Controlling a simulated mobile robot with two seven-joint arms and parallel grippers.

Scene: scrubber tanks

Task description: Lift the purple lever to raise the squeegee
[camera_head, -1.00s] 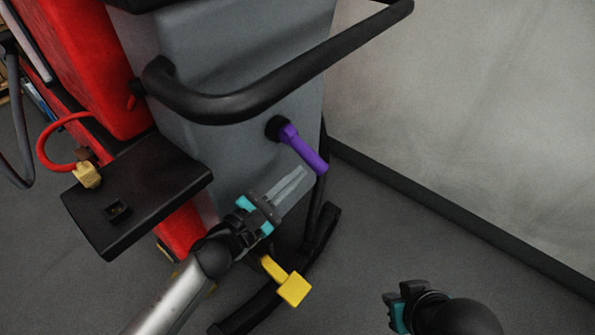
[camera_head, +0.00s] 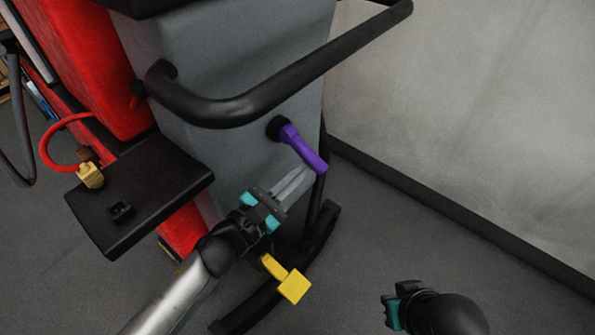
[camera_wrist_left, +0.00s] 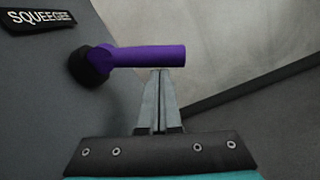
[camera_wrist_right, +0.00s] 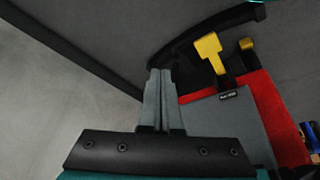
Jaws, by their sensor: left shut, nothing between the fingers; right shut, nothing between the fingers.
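The purple lever (camera_head: 302,147) sticks out from a dark round pivot on the grey tank (camera_head: 230,60) and slopes down to the right. My left gripper (camera_head: 306,174) is shut and empty, its fingertips just below the lever's outer part. In the left wrist view the lever (camera_wrist_left: 145,56) lies across the picture, with the left fingertips (camera_wrist_left: 160,72) right under it; I cannot tell whether they touch. A "SQUEEGEE" label (camera_wrist_left: 38,18) is on the tank beside the pivot. My right gripper (camera_wrist_right: 160,72) is shut and empty; in the head view it is low at the right.
A black handlebar (camera_head: 270,95) arches over the lever. A yellow pedal (camera_head: 293,287) and the curved black squeegee frame (camera_head: 318,238) are below. A black shelf (camera_head: 140,195) with a yellow connector (camera_head: 90,175) is at the left. Floor at the right is clear up to the wall.

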